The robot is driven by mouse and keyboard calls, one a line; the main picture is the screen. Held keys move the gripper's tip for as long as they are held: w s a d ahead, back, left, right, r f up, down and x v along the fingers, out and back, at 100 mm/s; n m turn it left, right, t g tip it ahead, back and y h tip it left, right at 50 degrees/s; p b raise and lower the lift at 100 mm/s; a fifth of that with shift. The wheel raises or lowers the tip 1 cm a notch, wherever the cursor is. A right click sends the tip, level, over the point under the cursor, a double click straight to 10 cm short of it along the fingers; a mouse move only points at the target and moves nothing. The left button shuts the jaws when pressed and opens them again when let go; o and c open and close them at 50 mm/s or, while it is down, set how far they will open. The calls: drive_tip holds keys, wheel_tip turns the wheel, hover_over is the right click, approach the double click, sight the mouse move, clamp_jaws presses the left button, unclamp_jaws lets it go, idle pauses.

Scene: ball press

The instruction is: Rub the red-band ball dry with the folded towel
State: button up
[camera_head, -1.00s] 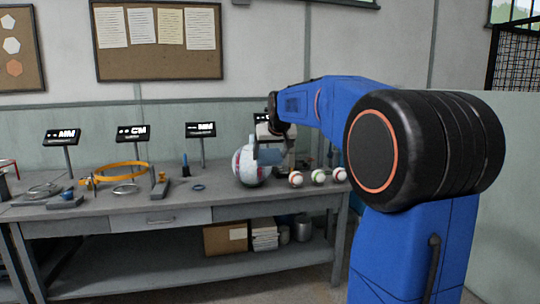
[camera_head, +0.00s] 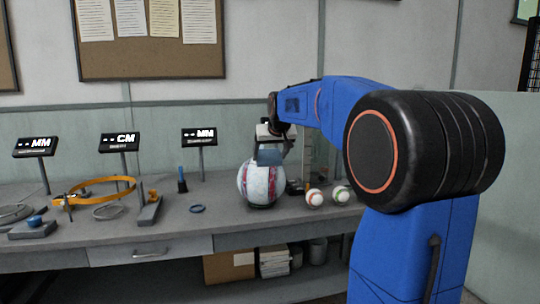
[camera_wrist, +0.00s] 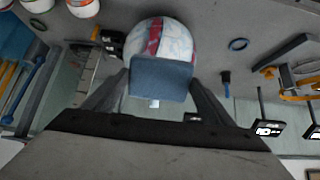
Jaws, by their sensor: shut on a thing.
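The large white ball (camera_head: 256,187) with a red band stands on the bench, right of its middle. It also shows in the wrist view (camera_wrist: 172,38). My gripper (camera_head: 272,146) is shut on the folded blue towel (camera_head: 269,157), which hangs between the two fingers in the wrist view (camera_wrist: 160,78). The towel overlaps the upper right of the ball in the head view and its near part in the wrist view. I cannot tell whether towel and ball touch.
Small balls with red (camera_head: 314,197) and green (camera_head: 341,194) markings sit right of the large ball. A blue ring (camera_head: 197,208), an orange hoop (camera_head: 75,190) and display stands (camera_head: 199,138) stand to the left. The bench front between ring and ball is clear.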

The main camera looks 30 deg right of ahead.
drive_tip(key=shift+w+d, duration=0.1)
drive_tip(key=shift+w, duration=0.15)
drive_tip(key=shift+x, duration=2.8)
drive_tip(key=shift+w+f, duration=0.35)
drive_tip(key=shift+f, duration=0.1)
drive_tip(key=shift+d, duration=0.25)
drive_tip(key=shift+w+a, duration=0.2)
drive_tip(key=shift+a, duration=0.7)
drive_tip(key=shift+d, duration=0.1)
